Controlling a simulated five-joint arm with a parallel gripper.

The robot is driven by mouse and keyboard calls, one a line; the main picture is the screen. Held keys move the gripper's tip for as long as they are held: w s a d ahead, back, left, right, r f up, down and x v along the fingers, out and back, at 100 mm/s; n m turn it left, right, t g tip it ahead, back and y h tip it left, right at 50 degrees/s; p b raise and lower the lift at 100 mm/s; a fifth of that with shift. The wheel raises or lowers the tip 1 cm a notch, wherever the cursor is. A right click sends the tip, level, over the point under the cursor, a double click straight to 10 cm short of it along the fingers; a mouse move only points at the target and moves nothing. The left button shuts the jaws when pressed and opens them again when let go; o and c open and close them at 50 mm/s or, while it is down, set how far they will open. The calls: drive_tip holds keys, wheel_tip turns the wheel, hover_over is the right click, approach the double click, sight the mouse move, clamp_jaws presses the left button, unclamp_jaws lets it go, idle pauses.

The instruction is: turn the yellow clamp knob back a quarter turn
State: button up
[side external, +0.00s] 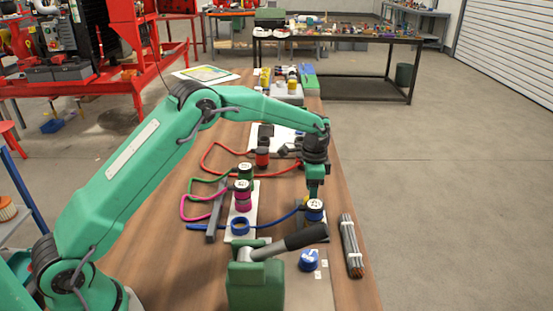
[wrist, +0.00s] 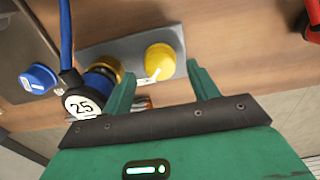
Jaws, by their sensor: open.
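The yellow clamp knob (wrist: 162,55) is round with a white pointer mark on its near edge. It sits on a grey plate (wrist: 118,44) in the wrist view. My gripper (wrist: 162,71) is open, with one green finger to each side of the knob and visible gaps to both. I cannot tell how far the fingertips are above the plate. In the side view my gripper (side external: 315,188) points down above the plate area, and the knob is mostly hidden behind it and a blue plug.
A blue plug marked 25 (wrist: 82,104) with a blue cable stands close to the left finger. A blue cap (wrist: 37,78) is farther left. In the side view, a green block with a black lever (side external: 256,283) and a cable bundle (side external: 350,243) are nearby.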

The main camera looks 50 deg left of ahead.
drive_tip(key=shift+f, duration=1.3)
drive_tip(key=c, duration=1)
